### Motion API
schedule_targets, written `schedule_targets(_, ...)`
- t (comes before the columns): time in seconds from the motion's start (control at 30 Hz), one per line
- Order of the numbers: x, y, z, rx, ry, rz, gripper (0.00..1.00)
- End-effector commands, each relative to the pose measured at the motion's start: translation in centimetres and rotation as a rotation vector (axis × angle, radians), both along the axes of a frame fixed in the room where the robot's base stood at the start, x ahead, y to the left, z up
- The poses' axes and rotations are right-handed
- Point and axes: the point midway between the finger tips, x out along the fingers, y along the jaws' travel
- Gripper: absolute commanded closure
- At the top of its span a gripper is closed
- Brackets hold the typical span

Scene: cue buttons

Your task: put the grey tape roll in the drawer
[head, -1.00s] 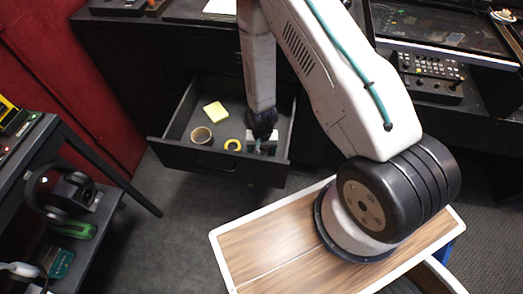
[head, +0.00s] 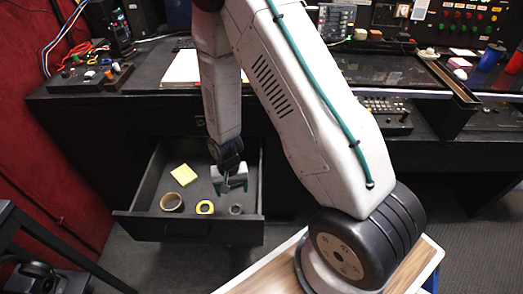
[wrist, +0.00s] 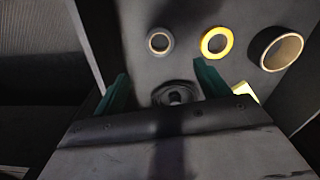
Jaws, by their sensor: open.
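The grey tape roll (head: 236,209) is a small dark ring lying flat on the floor of the open drawer (head: 189,228), at the right of the row of rolls. In the wrist view the grey roll (wrist: 159,42) lies beyond the fingertips, apart from them. My gripper (head: 232,187) is open and empty above the right part of the drawer, just behind the roll in the head view. The green-tipped fingers also show in the wrist view (wrist: 160,80), with nothing held between them.
A dark shelf unit (head: 50,235) stands at the left.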

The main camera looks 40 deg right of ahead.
Motion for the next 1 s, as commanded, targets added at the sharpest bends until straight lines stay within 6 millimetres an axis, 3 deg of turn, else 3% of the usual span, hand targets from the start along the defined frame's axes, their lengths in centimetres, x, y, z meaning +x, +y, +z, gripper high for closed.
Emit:
schedule_targets(0.17, 1.1, -0.3, 6.6, 0.001, -0.025, 0.041, 0.26)
schedule_targets(0.23, 1.1, -0.5, 10.1, 0.000, -0.033, 0.066, 0.26)
schedule_targets(0.47, -0.9, -1.2, 21.0, -0.003, -0.053, 0.152, 0.26)
schedule_targets(0.7, -5.9, -2.0, 30.6, -0.009, -0.076, 0.240, 0.26)
schedule_targets(1.0, -15.0, -2.8, 39.0, -0.020, -0.103, 0.349, 0.26)
